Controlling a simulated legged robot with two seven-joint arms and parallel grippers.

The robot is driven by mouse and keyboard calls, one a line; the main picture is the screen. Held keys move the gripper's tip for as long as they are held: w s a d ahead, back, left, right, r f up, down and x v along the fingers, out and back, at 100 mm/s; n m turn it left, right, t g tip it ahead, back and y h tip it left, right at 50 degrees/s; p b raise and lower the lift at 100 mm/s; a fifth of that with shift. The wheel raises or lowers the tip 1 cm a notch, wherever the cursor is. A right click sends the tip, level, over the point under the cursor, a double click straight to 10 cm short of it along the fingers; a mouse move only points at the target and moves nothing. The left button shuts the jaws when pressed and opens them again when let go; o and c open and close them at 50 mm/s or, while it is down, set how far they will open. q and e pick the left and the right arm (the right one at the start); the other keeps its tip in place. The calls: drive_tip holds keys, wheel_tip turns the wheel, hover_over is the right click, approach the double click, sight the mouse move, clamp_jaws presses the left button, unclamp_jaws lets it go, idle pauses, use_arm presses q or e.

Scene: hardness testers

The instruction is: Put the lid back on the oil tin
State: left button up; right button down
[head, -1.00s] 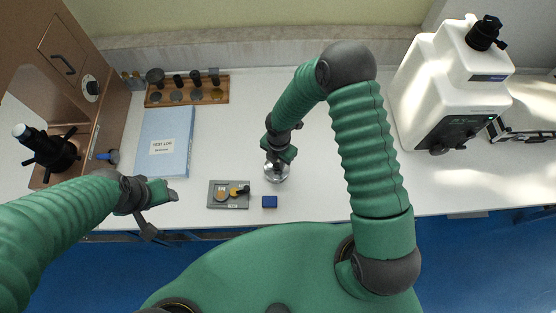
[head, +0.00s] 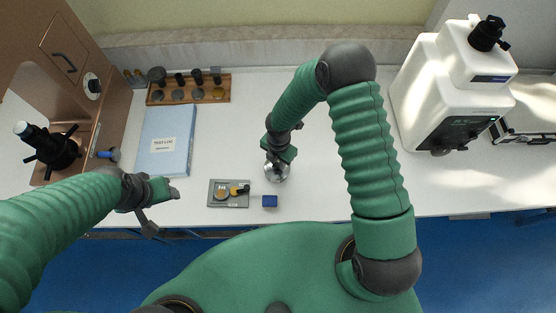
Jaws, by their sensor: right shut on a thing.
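A round, shiny silver tin (head: 277,174), which looks like the oil tin, stands on the white bench near its front edge. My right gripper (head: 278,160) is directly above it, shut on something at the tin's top. That is most likely the lid, but the gripper hides it, and I cannot tell whether it touches the tin's rim. My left gripper (head: 168,193) is over the bench's front left edge, apart from the tin. Its jaws are too unclear to read.
A blue test log (head: 166,142), a wooden rack (head: 191,97) and a brown tester (head: 73,118) are left. A white machine (head: 440,90) stands right.

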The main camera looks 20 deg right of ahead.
drive_tip(key=shift+d, duration=0.1)
idle(0.3)
drive_tip(key=c, duration=1.2)
unclamp_jaws()
drive_tip(key=o, duration=0.5)
wheel_tip(320, 180, up, 7)
drive_tip(key=p, duration=0.6)
drive_tip(key=shift+r+p, duration=0.1)
drive_tip(key=shift+p, duration=0.25)
